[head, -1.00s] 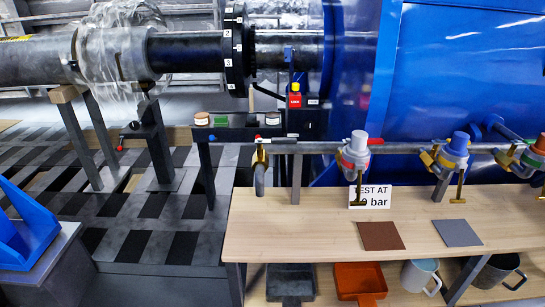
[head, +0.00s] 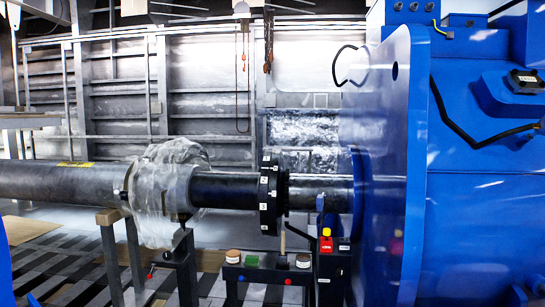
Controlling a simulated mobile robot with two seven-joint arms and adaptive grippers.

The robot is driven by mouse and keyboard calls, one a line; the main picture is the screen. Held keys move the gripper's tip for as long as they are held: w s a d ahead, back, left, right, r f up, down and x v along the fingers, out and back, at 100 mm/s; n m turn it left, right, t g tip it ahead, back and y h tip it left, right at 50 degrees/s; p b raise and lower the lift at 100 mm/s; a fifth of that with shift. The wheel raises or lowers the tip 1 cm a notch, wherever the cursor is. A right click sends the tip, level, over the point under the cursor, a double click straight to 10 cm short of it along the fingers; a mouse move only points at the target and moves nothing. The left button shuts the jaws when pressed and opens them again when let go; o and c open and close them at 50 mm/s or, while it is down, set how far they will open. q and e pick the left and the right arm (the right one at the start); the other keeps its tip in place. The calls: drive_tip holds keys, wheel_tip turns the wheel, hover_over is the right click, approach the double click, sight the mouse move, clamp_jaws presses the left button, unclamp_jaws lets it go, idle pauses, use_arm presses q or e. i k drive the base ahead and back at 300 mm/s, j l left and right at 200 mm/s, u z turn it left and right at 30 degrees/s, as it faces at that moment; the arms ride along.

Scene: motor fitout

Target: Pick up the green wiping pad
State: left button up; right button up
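The green wiping pad (head: 251,261) is small in the head view. It lies on the dark narrow shelf (head: 268,273) below the shaft, just right of a round tin with a brown lid (head: 233,256). A second, pale-topped round tin (head: 303,261) stands further right on the same shelf. Neither of my grippers is in view, and nothing is seen touching the pad.
A long grey shaft (head: 70,182) with a black flange (head: 269,195) runs above the shelf into a large blue housing (head: 390,160). A red-and-yellow button box (head: 326,240) stands right of the shelf. Crumpled clear film (head: 165,195) wraps the shaft.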

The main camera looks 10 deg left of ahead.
sight(250, 260)
drive_tip(key=i+j, duration=0.1)
drive_tip(key=j, duration=0.6)
drive_tip(key=i+j+z, duration=0.1)
drive_tip(key=i+j, duration=0.15)
drive_tip(key=i+j+z, duration=0.15)
drive_tip(key=j, duration=0.25)
drive_tip(key=i+j+z, duration=0.1)
drive_tip(key=i+j, duration=0.15)
drive_tip(key=i+j+z, duration=0.15)
drive_tip(key=j, duration=0.35)
drive_tip(key=i+j+z, duration=0.1)
drive_tip(key=j, duration=0.25)
drive_tip(key=i+j+z, duration=0.15)
drive_tip(key=j, duration=0.3)
drive_tip(key=i, duration=0.1)
